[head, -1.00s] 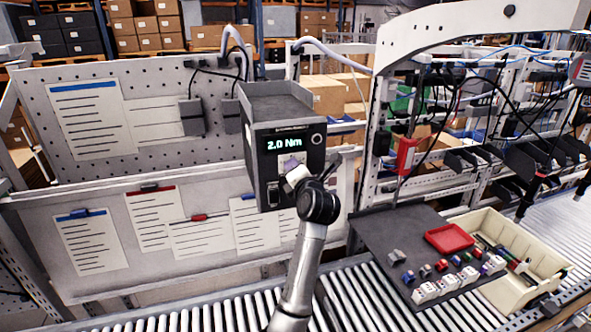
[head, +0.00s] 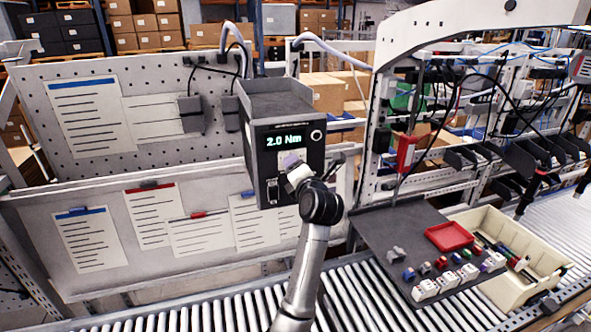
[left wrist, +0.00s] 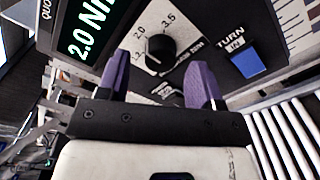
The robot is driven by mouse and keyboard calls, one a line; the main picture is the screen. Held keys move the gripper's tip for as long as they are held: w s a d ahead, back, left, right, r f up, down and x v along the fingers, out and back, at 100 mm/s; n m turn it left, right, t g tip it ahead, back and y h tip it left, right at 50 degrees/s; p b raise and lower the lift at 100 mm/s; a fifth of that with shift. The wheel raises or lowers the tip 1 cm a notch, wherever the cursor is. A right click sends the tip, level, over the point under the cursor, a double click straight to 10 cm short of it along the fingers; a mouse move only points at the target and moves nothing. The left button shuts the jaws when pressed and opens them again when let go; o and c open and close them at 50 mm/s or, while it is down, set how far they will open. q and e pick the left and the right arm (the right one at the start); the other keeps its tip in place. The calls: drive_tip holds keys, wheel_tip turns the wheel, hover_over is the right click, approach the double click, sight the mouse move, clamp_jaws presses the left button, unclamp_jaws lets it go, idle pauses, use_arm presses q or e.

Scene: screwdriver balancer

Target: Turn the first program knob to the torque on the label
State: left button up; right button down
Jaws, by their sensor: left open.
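The controller box (head: 262,180) is dark grey, and its screen (head: 284,140) reads 2.0 Nm. In the left wrist view, the black program knob (left wrist: 155,50) sits on a white dial plate with marks that include 2.0 and 3.5. My left gripper (left wrist: 165,85) is open, with its two purple fingers pointing at the panel on either side of the knob's line. Its fingertips appear short of the knob; the exact gap is unclear. In the head view my left gripper (head: 293,164) is in front of the box and hides the knob. My right gripper is not in view.
A dark tray (head: 385,232) with small parts, a red dish (head: 450,237) and a cream bin (head: 560,262) stand at the right. Paper sheets (head: 87,240) hang on the left board. Rollers run along the front.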

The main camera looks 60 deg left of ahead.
use_arm(q)
drive_tip(key=b+v, duration=0.3)
drive_tip(key=v, duration=0.9)
drive_tip(key=shift+b, duration=0.35)
drive_tip(key=shift+d+f, duration=0.1)
drive_tip(key=shift+d, duration=0.05)
